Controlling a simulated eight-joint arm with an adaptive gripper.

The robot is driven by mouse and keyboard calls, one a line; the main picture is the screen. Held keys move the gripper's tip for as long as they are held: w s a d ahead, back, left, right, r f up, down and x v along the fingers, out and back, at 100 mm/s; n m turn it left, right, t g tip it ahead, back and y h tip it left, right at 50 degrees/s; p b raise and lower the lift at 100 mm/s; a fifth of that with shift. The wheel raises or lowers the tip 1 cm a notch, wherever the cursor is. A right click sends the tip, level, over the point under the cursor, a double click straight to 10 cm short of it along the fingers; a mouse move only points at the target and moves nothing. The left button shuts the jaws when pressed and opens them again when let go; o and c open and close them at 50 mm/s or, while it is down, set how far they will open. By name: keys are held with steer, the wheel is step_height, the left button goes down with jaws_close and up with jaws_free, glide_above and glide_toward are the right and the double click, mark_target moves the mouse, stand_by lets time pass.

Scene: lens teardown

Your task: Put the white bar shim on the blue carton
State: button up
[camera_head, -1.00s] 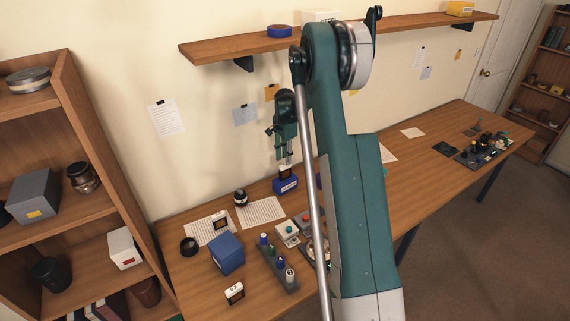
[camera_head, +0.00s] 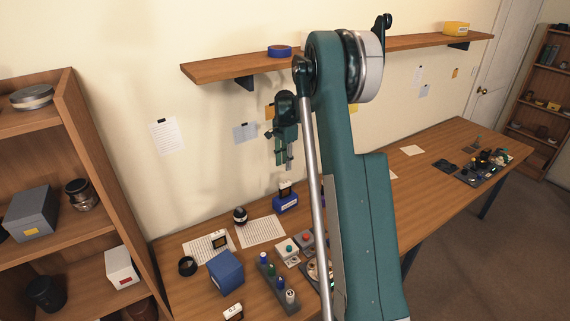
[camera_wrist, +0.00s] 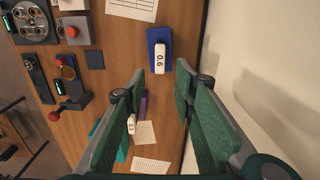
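A white bar shim marked 0.6 (camera_wrist: 160,60) rests on the blue carton (camera_wrist: 158,36) in the wrist view. In the head view the shim (camera_head: 285,187) shows dark and white on top of the carton (camera_head: 286,203), which has a white label. My gripper (camera_head: 288,167) hangs above them, apart from the shim, with a clear gap. In the wrist view its two green fingers (camera_wrist: 160,76) are spread wide with nothing between them.
A rack of small bottles (camera_head: 278,283) and button boxes (camera_head: 287,248) lie in front. The wall is close behind.

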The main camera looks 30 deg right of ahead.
steer(key=shift+r, duration=0.1)
steer(key=s+a+r+n+t, duration=0.3)
steer(key=s+a+r+n, duration=0.6)
steer(key=s+a+r, duration=1.15)
steer(key=s+a+f+n+t, duration=0.1)
steer(key=s+a+n, duration=0.2)
steer(key=s+a, duration=0.2)
steer(key=s+a+n+t, duration=0.1)
steer(key=s+a+n, duration=0.2)
steer(key=s, duration=0.9)
steer(key=s+a+f+n+t, duration=0.1)
steer(key=s+a+n+t, duration=0.1)
steer(key=s+a, duration=0.6)
steer(key=shift+s+a+f+n, duration=0.2)
steer(key=shift+s+f+n, duration=0.15)
steer(key=shift+s+n, duration=0.2)
